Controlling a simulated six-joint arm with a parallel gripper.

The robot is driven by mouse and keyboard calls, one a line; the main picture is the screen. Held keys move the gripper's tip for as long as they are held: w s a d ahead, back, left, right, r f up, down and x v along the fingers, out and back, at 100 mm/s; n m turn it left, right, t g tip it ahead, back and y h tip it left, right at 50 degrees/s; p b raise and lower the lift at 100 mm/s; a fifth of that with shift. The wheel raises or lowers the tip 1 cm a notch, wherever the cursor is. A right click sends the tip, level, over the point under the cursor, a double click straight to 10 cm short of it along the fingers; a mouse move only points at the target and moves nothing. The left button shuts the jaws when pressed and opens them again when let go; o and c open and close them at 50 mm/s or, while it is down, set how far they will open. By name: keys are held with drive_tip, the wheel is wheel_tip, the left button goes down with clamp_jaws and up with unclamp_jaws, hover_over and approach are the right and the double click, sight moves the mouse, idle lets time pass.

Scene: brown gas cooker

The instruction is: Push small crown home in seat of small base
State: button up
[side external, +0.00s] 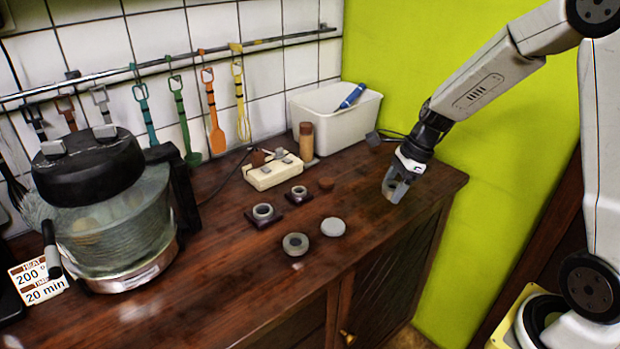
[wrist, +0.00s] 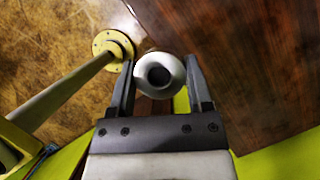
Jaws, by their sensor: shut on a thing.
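My gripper (side external: 395,186) is at the right end of the wooden counter, pointing down and shut on the small crown (wrist: 144,79). In the wrist view the crown is a pale ring with a dark round hole, between the two fingers (wrist: 158,72). In the side view the fingers mostly hide it. The small base (side external: 298,195), a dark square plate with a grey ring seat, lies on the counter well left of my gripper. Its seat looks empty.
A larger base (side external: 263,212) lies just left of the small one. A grey ring (side external: 295,244), a pale disc (side external: 333,227) and a small brown disc (side external: 326,184) lie nearby. A cream block (side external: 272,174) and white bin (side external: 334,113) stand behind. A glass cooker (side external: 115,220) stands left.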

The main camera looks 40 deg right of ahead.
sight(354, 210)
drive_tip(key=w+f, duration=0.2)
drive_tip(key=w+d+f, duration=0.1)
drive_tip(key=w+f, duration=0.1)
drive_tip(key=w, duration=0.1)
drive_tip(key=w+f, duration=0.2)
drive_tip(key=w, duration=0.1)
drive_tip(key=shift+w+d, duration=0.15)
drive_tip(key=shift+w+f, duration=0.45)
drive_tip(key=shift+w+d+f, duration=0.1)
drive_tip(key=shift+w+f, duration=0.05)
drive_tip(key=shift+w+f, duration=0.3)
drive_tip(key=shift+f, duration=0.1)
drive_tip(key=shift+w+d+f, duration=0.1)
drive_tip(key=shift+w+f, duration=0.05)
drive_tip(key=shift+f, duration=0.65)
drive_tip(key=shift+w+f, duration=0.1)
drive_tip(key=shift+f, duration=0.65)
drive_tip(key=shift+f, duration=0.2)
